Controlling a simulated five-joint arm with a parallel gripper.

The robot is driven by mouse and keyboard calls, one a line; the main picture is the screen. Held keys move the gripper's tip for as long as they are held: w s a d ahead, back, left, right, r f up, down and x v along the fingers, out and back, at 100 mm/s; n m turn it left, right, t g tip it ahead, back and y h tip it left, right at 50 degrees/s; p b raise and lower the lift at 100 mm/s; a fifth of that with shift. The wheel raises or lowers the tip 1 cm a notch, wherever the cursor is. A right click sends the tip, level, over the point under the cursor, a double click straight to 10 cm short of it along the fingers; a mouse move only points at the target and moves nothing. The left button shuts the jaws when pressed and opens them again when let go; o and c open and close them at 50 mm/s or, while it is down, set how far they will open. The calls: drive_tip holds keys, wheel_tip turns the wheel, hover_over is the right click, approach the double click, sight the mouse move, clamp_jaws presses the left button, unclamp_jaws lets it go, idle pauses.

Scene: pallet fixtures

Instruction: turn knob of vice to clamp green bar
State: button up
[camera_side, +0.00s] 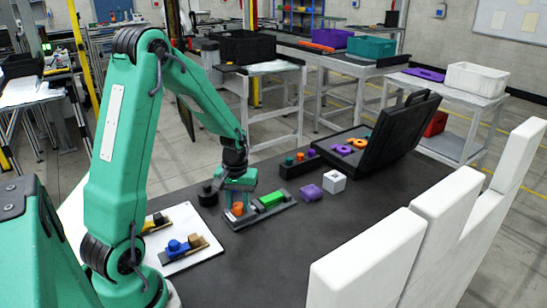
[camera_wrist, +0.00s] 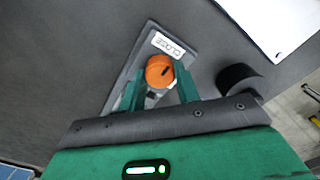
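The vice is a dark narrow plate (camera_side: 262,214) on the black table in the side view, with a round orange knob (camera_side: 238,208) at its left end. The green bar (camera_side: 271,198) lies on the right part of the vice. My gripper (camera_side: 238,190) is right over the knob, pointing down. In the wrist view the orange knob (camera_wrist: 159,70), with a dark slot mark, sits between my two green fingers (camera_wrist: 160,82), which stand apart. A white label reading CLOSE (camera_wrist: 172,45) is beside the knob. The green bar does not show in the wrist view.
A black cylinder (camera_side: 208,195) stands just left of the vice. A white plate (camera_side: 205,249) with blue and yellow fixtures lies front left. A purple block (camera_side: 311,191), a white cube (camera_side: 334,182) and an open black case (camera_side: 385,150) are to the right. The front table is clear.

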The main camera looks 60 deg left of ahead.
sight(238, 205)
drive_tip(key=o, duration=0.4)
drive_tip(key=shift+r, duration=0.15)
drive_tip(key=shift+r, duration=3.8)
drive_tip(key=shift+d+r, duration=0.1)
